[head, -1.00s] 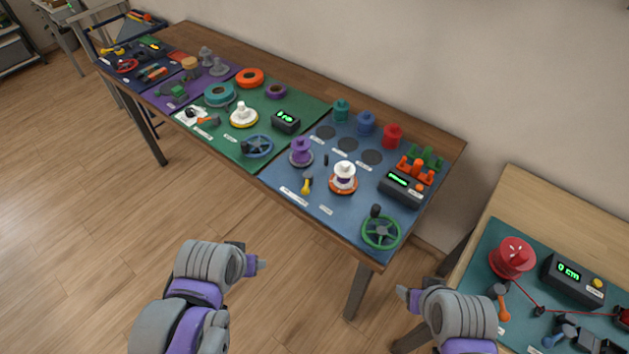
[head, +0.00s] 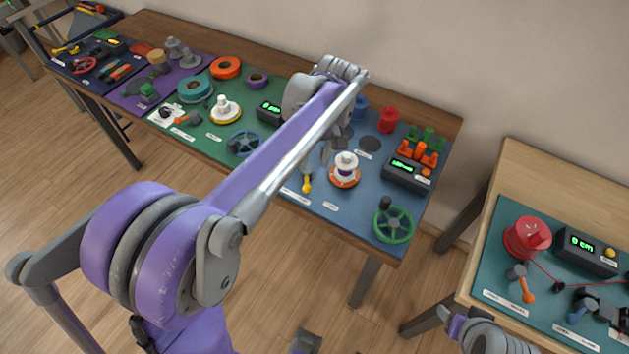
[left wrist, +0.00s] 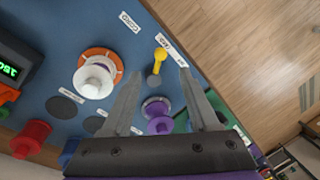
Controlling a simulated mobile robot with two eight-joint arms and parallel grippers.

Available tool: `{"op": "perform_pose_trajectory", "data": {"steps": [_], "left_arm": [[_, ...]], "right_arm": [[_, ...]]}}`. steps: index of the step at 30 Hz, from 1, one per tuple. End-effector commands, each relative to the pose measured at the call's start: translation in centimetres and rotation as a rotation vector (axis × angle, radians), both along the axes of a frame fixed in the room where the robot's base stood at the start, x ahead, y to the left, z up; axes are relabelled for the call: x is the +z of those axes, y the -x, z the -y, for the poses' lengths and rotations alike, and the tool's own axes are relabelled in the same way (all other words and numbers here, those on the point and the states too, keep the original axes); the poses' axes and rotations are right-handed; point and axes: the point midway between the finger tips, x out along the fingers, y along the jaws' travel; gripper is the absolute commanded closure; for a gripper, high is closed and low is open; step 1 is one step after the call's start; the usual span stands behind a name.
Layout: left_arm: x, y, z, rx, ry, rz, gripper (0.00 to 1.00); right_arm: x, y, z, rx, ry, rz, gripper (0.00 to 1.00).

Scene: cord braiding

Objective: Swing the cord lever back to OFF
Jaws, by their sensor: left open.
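The lever with a yellow knob (head: 306,186) stands near the front edge of the blue mat (head: 330,211) on the long table. In the left wrist view the yellow-knobbed lever (left wrist: 159,60) shows between and just beyond my fingertips, its knob toward the table's edge labels. My left gripper (left wrist: 160,82) is open, with nothing between its fingers, over the blue mat; in the head view my arm hides most of it. My right gripper (head: 447,319) is at the lower right, by the front of the right table; its jaw opening is unclear.
A purple spool (left wrist: 159,116) stands below the lever in the left wrist view. A white spool on an orange base (head: 345,170) is right of the lever. A green handwheel (head: 393,224) and a display box (head: 407,173) stand further right.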

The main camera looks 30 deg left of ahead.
Motion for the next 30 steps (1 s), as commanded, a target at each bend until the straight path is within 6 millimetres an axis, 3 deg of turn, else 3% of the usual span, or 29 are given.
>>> {"op": "perform_pose_trajectory", "data": {"steps": [9, 15, 27, 30], "left_arm": [[-6.0, 0.9, -0.8, 0.0, 0.0, 0.001, 0.4], [-8.5, 1.3, -1.1, -0.002, 0.001, 0.002, 0.4], [-9.3, 1.4, -1.2, -0.002, 0.001, 0.002, 0.4], [-9.3, 1.4, -1.2, -0.002, 0.001, 0.002, 0.56]], "right_arm": [[-0.6, 0.1, 0.0, 0.0, 0.0, -0.002, 0.34], [-0.8, 0.2, 0.0, 0.0, 0.0, -0.003, 0.34], [-0.8, 0.2, 0.0, 0.0, 0.0, -0.003, 0.34], [-0.8, 0.2, 0.0, 0.0, 0.0, -0.003, 0.34]]}}
